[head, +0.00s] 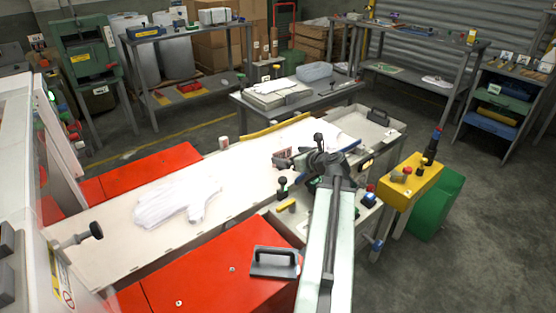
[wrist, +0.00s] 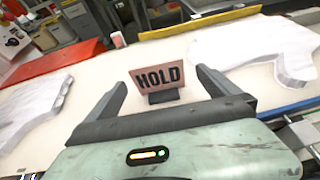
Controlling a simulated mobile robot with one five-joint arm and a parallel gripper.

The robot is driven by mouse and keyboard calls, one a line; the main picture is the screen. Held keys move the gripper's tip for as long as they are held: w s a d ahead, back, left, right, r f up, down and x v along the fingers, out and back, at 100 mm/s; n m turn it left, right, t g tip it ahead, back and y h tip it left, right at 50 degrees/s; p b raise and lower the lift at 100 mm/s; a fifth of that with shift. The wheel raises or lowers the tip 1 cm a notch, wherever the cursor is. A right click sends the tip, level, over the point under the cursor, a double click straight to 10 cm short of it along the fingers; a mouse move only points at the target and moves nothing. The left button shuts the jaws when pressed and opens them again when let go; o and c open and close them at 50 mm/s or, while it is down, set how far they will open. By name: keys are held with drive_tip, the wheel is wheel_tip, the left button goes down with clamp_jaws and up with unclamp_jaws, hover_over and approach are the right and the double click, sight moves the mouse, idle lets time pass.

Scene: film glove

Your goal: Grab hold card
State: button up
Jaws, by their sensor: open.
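The hold card (wrist: 158,78) is a pinkish card with the black word HOLD, standing upright in a small dark base on the white table. In the wrist view it stands ahead of my gripper (wrist: 160,86), between the lines of the two open fingers, with nothing gripped. In the head view my gripper (head: 288,162) is over the white table top, and the card (head: 282,154) shows small and partly hidden beside it.
A white glove-shaped stack (head: 175,203) lies on the table (head: 120,240) at left; another glove shape (wrist: 275,45) lies at right in the wrist view. Red cabinets (head: 215,265) flank the table. A yellow bar (wrist: 200,22) runs along its far edge.

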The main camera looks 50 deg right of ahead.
sight(282, 153)
drive_tip(key=b+x, duration=0.2)
drive_tip(key=x, duration=0.6)
drive_tip(key=shift+a+b, duration=0.15)
drive_tip(key=shift+b, duration=0.25)
drive_tip(key=shift+r, duration=0.15)
drive_tip(key=shift+c, duration=0.3)
drive_tip(key=c, duration=1.2)
wheel_tip(282, 153, up, 10)
drive_tip(key=p, duration=1)
drive_tip(key=shift+s, duration=0.1)
